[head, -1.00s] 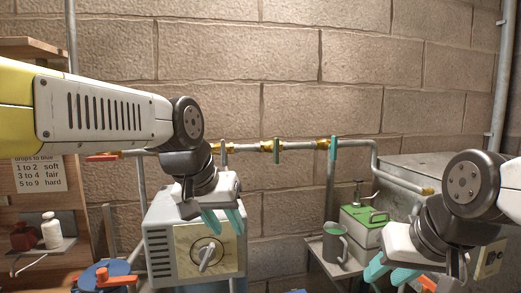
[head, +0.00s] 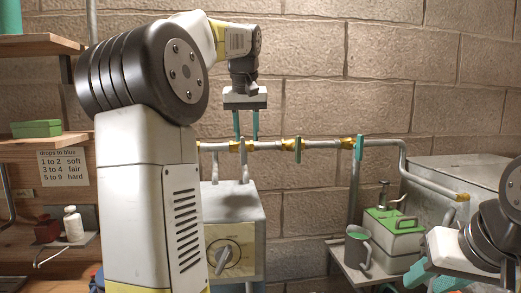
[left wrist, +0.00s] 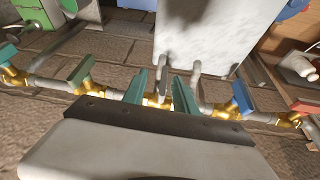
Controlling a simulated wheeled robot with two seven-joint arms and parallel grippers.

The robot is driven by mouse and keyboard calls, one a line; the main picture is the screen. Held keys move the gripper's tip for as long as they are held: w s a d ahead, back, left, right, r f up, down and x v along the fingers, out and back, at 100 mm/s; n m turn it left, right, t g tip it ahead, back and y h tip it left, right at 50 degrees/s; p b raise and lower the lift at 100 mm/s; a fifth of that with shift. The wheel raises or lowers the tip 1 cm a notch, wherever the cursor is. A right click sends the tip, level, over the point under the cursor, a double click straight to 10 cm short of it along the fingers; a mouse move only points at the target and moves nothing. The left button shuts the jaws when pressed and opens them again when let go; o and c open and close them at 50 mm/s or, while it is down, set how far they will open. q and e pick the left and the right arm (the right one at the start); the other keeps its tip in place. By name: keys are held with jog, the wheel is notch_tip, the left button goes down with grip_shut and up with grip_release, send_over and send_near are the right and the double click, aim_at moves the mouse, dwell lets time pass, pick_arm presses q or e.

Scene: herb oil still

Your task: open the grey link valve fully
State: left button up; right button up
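The grey link valve's lever (head: 243,158) stands upright, crosswise to the horizontal pipe, above the grey box. In the left wrist view the lever (left wrist: 162,74) shows between the fingertips, near a brass valve body (left wrist: 154,99). My left gripper (head: 246,125) points down just above the lever, its two teal fingers apart. It is open, with visible gaps on both sides of the lever; contact is not seen. My right gripper (head: 432,278) is at the lower right, fingers apart and empty, away from the valve.
Along the same pipe are a green lever (head: 298,149) and a teal lever (head: 359,147). In the left wrist view a blue handle (left wrist: 243,100) and a red handle (left wrist: 303,108) sit on the other side. A grey box with a dial (head: 232,205) stands below. A mug (head: 357,248) stands at right.

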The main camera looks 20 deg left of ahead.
aim_at(243, 141)
pick_arm(q)
jog(key=w+a, duration=0.1)
jog(key=w+a+r+n, duration=0.1)
jog(key=w, duration=0.1)
jog(key=shift+y, duration=0.3)
jog(key=shift+x, duration=3.85)
jog(key=shift+s+a, duration=0.1)
grip_shut()
